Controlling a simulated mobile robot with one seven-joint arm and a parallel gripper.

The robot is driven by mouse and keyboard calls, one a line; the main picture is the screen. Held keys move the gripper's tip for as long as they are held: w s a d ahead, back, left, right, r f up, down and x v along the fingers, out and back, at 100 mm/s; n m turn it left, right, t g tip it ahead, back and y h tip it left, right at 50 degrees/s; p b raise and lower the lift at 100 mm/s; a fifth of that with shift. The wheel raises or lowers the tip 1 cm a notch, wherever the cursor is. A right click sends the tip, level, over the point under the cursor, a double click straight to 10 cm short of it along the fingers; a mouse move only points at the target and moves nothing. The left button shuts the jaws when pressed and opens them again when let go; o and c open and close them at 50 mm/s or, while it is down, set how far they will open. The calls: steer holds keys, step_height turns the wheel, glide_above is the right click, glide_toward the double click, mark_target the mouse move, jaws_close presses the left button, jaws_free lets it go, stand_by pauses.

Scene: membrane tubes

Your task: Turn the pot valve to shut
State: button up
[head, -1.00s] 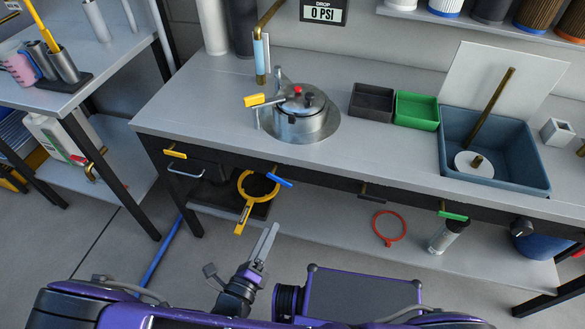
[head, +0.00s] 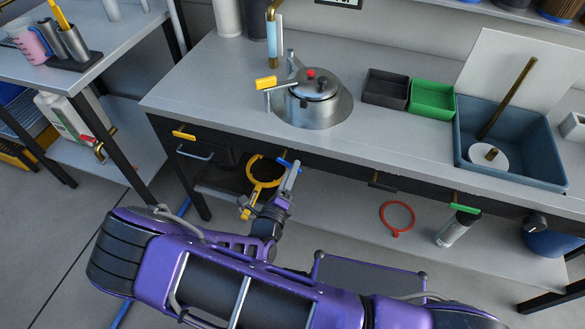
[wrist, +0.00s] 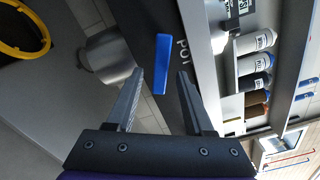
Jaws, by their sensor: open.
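The pot valve has a blue lever (wrist: 161,65) on the dark front rail of the bench, beside the letters POT (wrist: 182,48). In the wrist view the lever lies roughly lengthwise between my fingers. In the head view the blue lever (head: 284,161) is partly covered by my fingers and appears to run roughly along the rail. My gripper (wrist: 160,75) is open, with a finger on either side of the lever in the picture and a gap to each. Its fingers (head: 291,177) also show in the head view. I cannot tell how deep the lever sits between them.
A metal pot (head: 313,102) with a yellow-handled valve (head: 266,83) stands on the bench. A yellow ring (head: 262,184) hangs just left of my gripper. A yellow lever (head: 184,135) and a green lever (head: 466,209) are on the same rail. A red ring (head: 398,216) lies on the lower shelf.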

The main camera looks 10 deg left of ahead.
steer(key=shift+w+d, duration=0.1)
steer(key=shift+w, duration=0.9)
jaws_close()
